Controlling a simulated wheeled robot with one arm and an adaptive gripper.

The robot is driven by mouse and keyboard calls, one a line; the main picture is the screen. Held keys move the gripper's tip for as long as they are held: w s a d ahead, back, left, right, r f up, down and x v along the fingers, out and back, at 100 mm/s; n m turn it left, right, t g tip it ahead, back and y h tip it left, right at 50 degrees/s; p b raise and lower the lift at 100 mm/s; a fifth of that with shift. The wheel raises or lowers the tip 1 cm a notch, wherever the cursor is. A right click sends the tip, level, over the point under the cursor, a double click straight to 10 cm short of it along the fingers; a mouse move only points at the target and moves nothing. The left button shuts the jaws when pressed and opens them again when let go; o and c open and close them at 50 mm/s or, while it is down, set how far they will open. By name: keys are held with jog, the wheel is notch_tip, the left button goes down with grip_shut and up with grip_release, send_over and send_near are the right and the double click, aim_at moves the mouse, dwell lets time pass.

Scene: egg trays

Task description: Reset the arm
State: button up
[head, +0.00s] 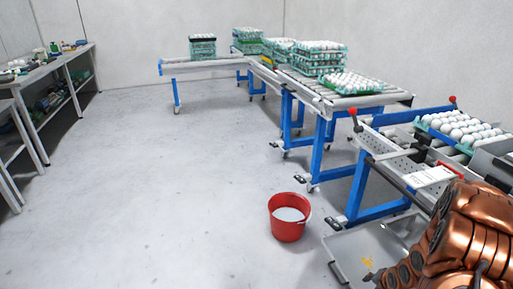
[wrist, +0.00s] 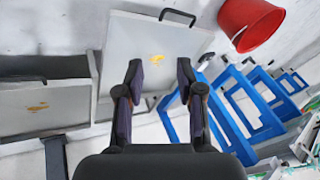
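My copper-coloured arm (head: 470,235) is folded at the lower right of the head view, beside the near end of the conveyor. My gripper (wrist: 160,72) shows in the wrist view with its two dark fingers apart and nothing between them. Beyond the fingers lies a grey metal tray (wrist: 125,38) with a black handle and a yellow stain. The gripper itself cannot be made out in the head view.
A red bucket (head: 287,228) stands on the floor. A blue-legged roller conveyor (head: 318,92) runs along the right, bearing stacked egg trays (head: 318,71). A near egg tray (head: 440,136) sits close to my arm. A cluttered shelf table (head: 62,57) stands left. The middle floor is clear.

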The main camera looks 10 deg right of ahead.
jog(key=s+a+r+n+g+h+p, duration=0.1)
jog(key=s+a+r+n+p, duration=0.2)
jog(key=r, duration=0.8)
jog(key=s+a+r+g+p, duration=0.15)
jog(key=a+r+p, duration=0.25)
jog(key=r, duration=0.6)
jog(key=s+a+r+n+g+h+p, duration=0.1)
jog(key=s+a+r+n+g+p, duration=0.2)
jog(key=r, duration=0.8)
jog(key=s+a+r+n+g+y+p, duration=0.2)
jog(key=s+a+r+n+p, duration=0.3)
jog(key=s+a+r+p, duration=0.6)
jog(key=s+a+r, duration=0.6)
jog(key=s+r, duration=0.2)
jog(key=r, duration=0.3)
jog(key=shift+a+r, duration=0.2)
jog(key=shift+a, duration=0.05)
